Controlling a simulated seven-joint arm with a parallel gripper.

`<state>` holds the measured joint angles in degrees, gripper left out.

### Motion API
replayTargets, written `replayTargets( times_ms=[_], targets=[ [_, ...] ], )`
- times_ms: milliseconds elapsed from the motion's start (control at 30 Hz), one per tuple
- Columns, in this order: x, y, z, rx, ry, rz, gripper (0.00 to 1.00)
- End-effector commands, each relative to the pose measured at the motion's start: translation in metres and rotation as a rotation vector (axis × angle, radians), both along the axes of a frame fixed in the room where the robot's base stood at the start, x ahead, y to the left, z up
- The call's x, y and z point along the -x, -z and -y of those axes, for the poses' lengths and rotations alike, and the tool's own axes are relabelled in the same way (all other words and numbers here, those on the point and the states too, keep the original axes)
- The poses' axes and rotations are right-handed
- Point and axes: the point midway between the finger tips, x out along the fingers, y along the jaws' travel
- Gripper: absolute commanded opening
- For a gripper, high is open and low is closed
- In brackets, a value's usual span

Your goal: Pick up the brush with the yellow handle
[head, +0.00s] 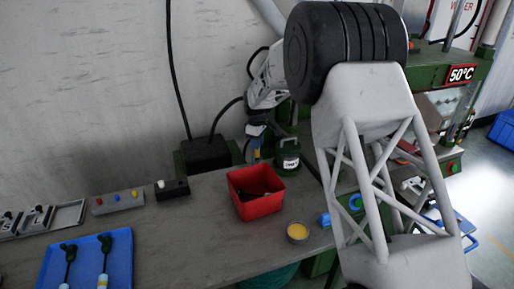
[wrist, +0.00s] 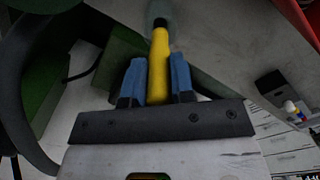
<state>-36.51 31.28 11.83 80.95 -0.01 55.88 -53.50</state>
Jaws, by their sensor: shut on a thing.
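The brush with the yellow handle (wrist: 160,55) sits between the two blue fingers of my gripper (wrist: 159,80) in the wrist view. Its handle points away from the gripper, and its far end is a dull grey-green, blurred part. My gripper is shut on the handle. In the head view, my gripper (head: 256,132) is small and partly hidden behind my own arm, above the back of the bench near a dark green can. A bit of yellow shows at the fingers there.
A red bin (head: 256,205) stands on the grey bench (head: 190,235), with a small tin of yellow content (head: 298,232) in front. The dark green can (head: 287,160) stands behind. A blue tray (head: 85,262) with tools lies at left. A green press (head: 455,75) stands at right.

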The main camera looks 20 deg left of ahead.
Motion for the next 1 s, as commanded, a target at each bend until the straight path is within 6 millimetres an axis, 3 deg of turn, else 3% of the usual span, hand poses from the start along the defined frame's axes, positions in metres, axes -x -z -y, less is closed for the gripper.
replayTargets(
  times_ms=[300,500,1000],
  targets=[
    [0.0,-0.049,0.0,-0.001,0.0,0.002,0.0],
    [0.0,-0.068,0.0,0.0,0.0,0.0,0.0],
    [0.0,-0.075,0.0,0.001,0.0,-0.001,0.0]
  ],
)
